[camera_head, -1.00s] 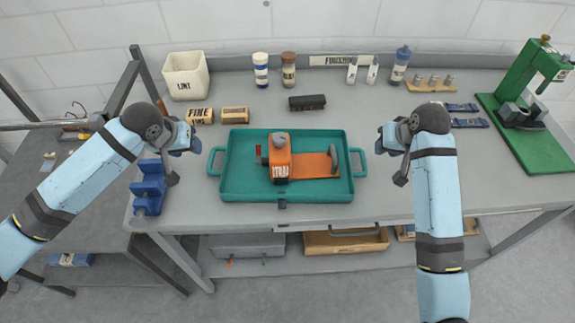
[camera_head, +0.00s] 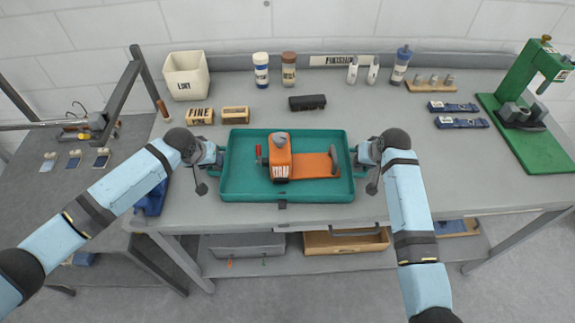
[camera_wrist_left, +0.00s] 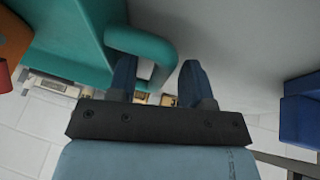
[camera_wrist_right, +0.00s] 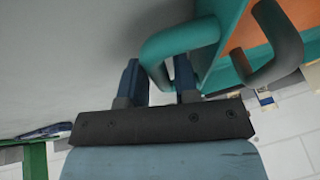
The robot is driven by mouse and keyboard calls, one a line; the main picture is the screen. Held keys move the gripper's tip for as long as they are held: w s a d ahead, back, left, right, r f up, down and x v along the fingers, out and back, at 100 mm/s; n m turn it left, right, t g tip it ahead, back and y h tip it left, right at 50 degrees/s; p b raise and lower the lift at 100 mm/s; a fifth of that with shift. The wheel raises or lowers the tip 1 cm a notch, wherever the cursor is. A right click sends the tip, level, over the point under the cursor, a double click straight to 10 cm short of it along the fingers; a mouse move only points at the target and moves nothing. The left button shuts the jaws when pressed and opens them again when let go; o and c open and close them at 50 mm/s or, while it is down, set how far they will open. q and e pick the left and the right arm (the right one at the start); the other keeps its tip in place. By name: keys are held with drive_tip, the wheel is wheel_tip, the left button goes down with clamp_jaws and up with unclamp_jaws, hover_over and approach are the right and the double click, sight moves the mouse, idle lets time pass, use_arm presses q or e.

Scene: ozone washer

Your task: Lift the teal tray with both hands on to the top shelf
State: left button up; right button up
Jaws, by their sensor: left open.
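The teal tray (camera_head: 240,195) lies flat on the grey workbench, with an orange device (camera_head: 310,166) in it. My left gripper (camera_head: 219,156) is at the tray's left handle. In the left wrist view its fingers (camera_wrist_left: 160,75) are spread, with the outer bar of the left handle (camera_wrist_left: 145,42) reaching between them. My right gripper (camera_head: 358,156) is at the tray's right handle. In the right wrist view the right handle (camera_wrist_right: 180,40) runs between its fingers (camera_wrist_right: 160,75), which stand closer together; whether they grip it is unclear.
A blue holder (camera_head: 150,203) is near the left arm. A white bin (camera_head: 187,75), bottles and a dark brush (camera_head: 307,102) stand behind the tray. A green press (camera_head: 530,125) is at the right. The lower shelf holds a brown box (camera_head: 345,241).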

use_arm(q)
drive_tip(key=shift+w+f, duration=0.1)
drive_tip(key=shift+f, duration=0.2)
use_arm(e)
drive_tip(key=shift+w+f, duration=0.1)
drive_tip(key=shift+f, duration=0.2)
use_arm(q)
drive_tip(key=shift+c, duration=0.4)
use_arm(e)
drive_tip(key=shift+c, duration=0.4)
use_arm(q)
drive_tip(key=c, duration=0.4)
use_arm(e)
drive_tip(key=c, duration=0.4)
use_arm(q)
clamp_jaws()
use_arm(e)
clamp_jaws()
use_arm(q)
drive_tip(key=shift+r, duration=0.15)
use_arm(e)
drive_tip(key=shift+r, duration=0.15)
